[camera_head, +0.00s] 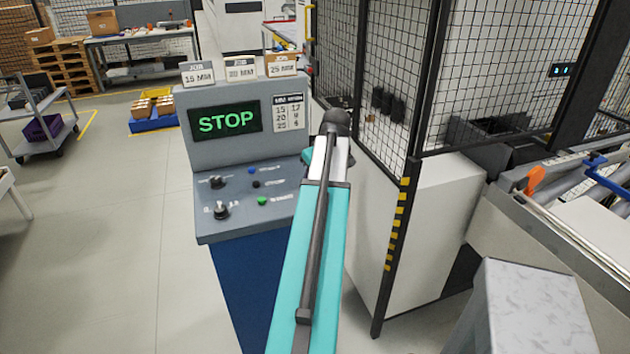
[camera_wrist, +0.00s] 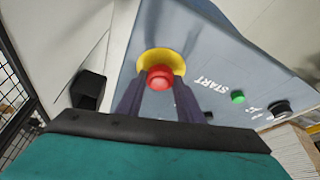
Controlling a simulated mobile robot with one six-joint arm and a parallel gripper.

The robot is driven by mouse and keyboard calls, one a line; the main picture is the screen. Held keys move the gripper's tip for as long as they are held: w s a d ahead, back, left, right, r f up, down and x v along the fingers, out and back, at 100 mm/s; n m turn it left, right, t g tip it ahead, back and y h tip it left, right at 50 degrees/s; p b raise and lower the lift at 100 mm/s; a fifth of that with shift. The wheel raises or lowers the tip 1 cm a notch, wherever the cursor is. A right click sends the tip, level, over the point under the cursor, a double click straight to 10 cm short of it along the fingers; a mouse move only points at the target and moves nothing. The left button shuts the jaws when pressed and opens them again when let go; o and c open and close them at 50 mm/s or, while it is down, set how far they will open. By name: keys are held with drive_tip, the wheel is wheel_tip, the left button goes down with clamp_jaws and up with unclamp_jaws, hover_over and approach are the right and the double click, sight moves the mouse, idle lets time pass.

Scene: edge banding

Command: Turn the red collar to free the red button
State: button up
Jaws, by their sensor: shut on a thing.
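The red button (camera_wrist: 160,78) shows in the wrist view on a yellow round base (camera_wrist: 160,58) on the grey panel of the control console (camera_head: 245,200). A darker red ring sits under its cap; I cannot clearly tell the collar apart from the button. My gripper (camera_wrist: 158,92) is at the button with a dark finger on each side, shut on the red part. In the head view my teal arm hides the button and the gripper. The console screen (camera_head: 226,120) reads STOP in green.
The panel carries a green start button (camera_head: 262,200), which also shows in the wrist view (camera_wrist: 238,97), and black knobs (camera_head: 221,210). A mesh fence (camera_head: 400,80) and white cabinet (camera_head: 440,220) stand right of my arm. Open floor lies left.

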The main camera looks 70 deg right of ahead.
drive_tip(key=shift+m, duration=0.6)
drive_tip(key=shift+f, duration=0.1)
drive_tip(key=o, duration=1.1)
drive_tip(key=shift+c, duration=0.2)
drive_tip(key=b+v, duration=0.3)
drive_tip(key=v, duration=1.1)
drive_tip(key=shift+w+a, duration=0.15)
drive_tip(key=shift+w, duration=0.05)
